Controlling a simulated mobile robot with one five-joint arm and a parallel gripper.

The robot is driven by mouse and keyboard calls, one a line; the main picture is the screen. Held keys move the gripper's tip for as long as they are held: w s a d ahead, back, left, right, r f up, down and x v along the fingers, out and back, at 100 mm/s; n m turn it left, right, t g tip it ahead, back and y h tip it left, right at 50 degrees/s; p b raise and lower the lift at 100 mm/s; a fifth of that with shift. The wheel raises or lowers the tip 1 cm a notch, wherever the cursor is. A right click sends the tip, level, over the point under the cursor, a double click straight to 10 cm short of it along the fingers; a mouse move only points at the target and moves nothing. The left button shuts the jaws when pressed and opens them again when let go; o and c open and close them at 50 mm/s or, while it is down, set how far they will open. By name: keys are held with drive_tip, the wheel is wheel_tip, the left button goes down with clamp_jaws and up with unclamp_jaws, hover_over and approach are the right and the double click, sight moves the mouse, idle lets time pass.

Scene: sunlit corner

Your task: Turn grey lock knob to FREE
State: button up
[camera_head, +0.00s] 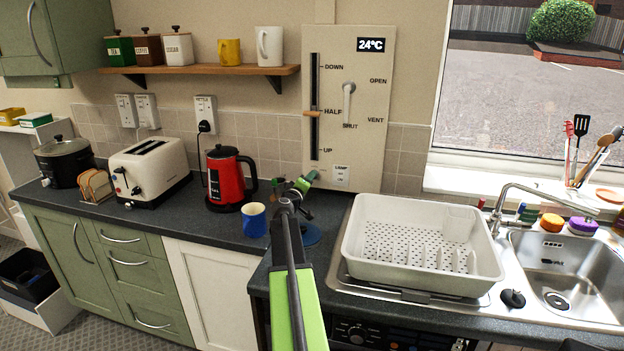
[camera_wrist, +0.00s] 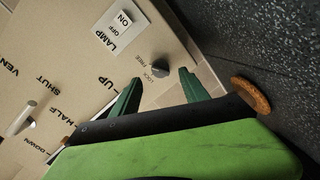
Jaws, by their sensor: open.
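The grey lock knob (camera_wrist: 160,67) sits on the beige panel (camera_wrist: 75,75), beside the small words FREE and LOCK. Which word it points to is too small to tell. My gripper (camera_wrist: 159,77) is open, its two green fingers apart, one on each side of the knob in the wrist view. The knob appears between and just beyond the fingertips, with no clear contact. In the head view my gripper (camera_head: 304,183) is low in front of the wall panel (camera_head: 347,170), and I cannot make out the knob there.
The panel also bears a slider (camera_head: 314,113), a white lever (camera_head: 348,91) and a lamp switch (camera_head: 341,173). A red kettle (camera_head: 222,178) and blue mug (camera_head: 254,221) stand left of my arm. A white dish rack (camera_head: 420,270) stands to the right.

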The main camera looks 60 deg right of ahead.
drive_tip(key=p+v, duration=0.1)
drive_tip(key=v, duration=1.1)
drive_tip(key=shift+s+r, duration=0.1)
drive_tip(key=shift+s, duration=0.05)
